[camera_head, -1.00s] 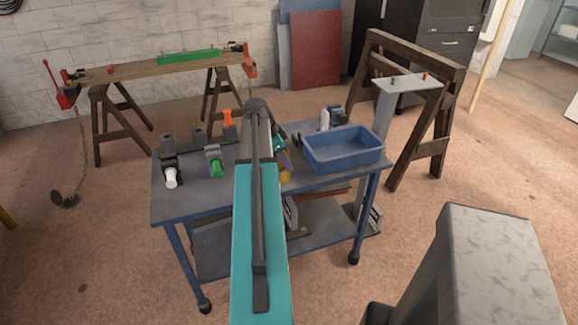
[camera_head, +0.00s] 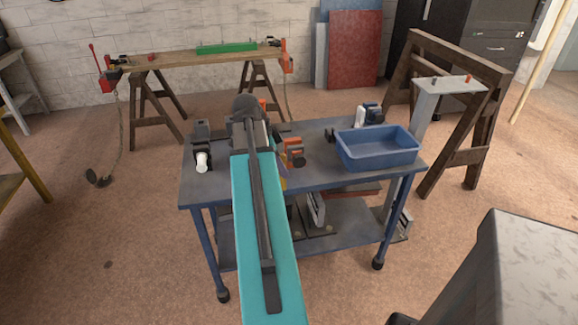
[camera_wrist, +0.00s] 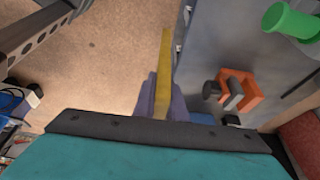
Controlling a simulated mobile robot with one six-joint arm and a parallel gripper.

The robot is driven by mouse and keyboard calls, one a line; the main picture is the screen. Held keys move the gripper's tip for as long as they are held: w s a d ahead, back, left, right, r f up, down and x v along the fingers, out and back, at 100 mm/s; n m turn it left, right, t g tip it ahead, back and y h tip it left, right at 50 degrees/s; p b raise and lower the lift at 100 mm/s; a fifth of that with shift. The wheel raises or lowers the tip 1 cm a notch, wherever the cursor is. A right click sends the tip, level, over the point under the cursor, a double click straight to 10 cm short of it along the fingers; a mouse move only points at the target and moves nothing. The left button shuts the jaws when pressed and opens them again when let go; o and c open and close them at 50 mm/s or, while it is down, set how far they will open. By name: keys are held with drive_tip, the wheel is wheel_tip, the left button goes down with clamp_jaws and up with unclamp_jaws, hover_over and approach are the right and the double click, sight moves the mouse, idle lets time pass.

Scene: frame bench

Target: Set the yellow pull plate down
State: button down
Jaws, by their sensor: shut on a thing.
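The yellow pull plate (camera_wrist: 165,62) is a thin upright strip in the wrist view, pinched between the purple fingers of my gripper (camera_wrist: 160,100). It appears beside the long edge of the blue-grey bench (camera_wrist: 200,50), with floor showing on its left. I cannot tell whether it touches anything. In the head view my teal arm covers most of my gripper (camera_head: 281,165), and only a sliver of the yellow plate shows.
An orange clamp (camera_wrist: 240,90) and a green handle (camera_wrist: 290,20) are on the bench right of the plate. A blue bin (camera_head: 378,160) stands at the bench's right end. A white-handled clamp (camera_head: 201,160) is at the left. A sawhorse frame (camera_head: 470,155) stands right of the bench.

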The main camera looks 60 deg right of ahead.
idle(0.6)
drive_tip(key=shift+w+a, duration=0.2)
drive_tip(key=shift+w, duration=0.1)
drive_tip(key=w+a+r+n+t+h, duration=0.1)
drive_tip(key=w+a+r+n+t, duration=0.15)
drive_tip(key=w+a+n, duration=0.7)
drive_tip(key=w+a+r+n+t, duration=0.1)
drive_tip(key=w+a+n+t, duration=0.3)
drive_tip(key=w+a, duration=0.95)
drive_tip(key=w+a+r+n+y, duration=0.1)
drive_tip(key=w+a+n, duration=0.2)
drive_tip(key=a, duration=0.6)
drive_tip(key=w+a+r+n+t+y, duration=0.1)
drive_tip(key=w+a+n, duration=0.2)
drive_tip(key=a+n, duration=0.3)
drive_tip(key=w+a+r+n+y, duration=0.1)
drive_tip(key=w+a+n, duration=0.3)
drive_tip(key=a, duration=1)
drive_tip(key=shift+a+r+n+y, duration=0.25)
drive_tip(key=shift+r+n+y, duration=0.15)
drive_tip(key=shift+r+n, duration=0.35)
drive_tip(key=shift+f+t, duration=0.15)
drive_tip(key=shift+t, duration=0.1)
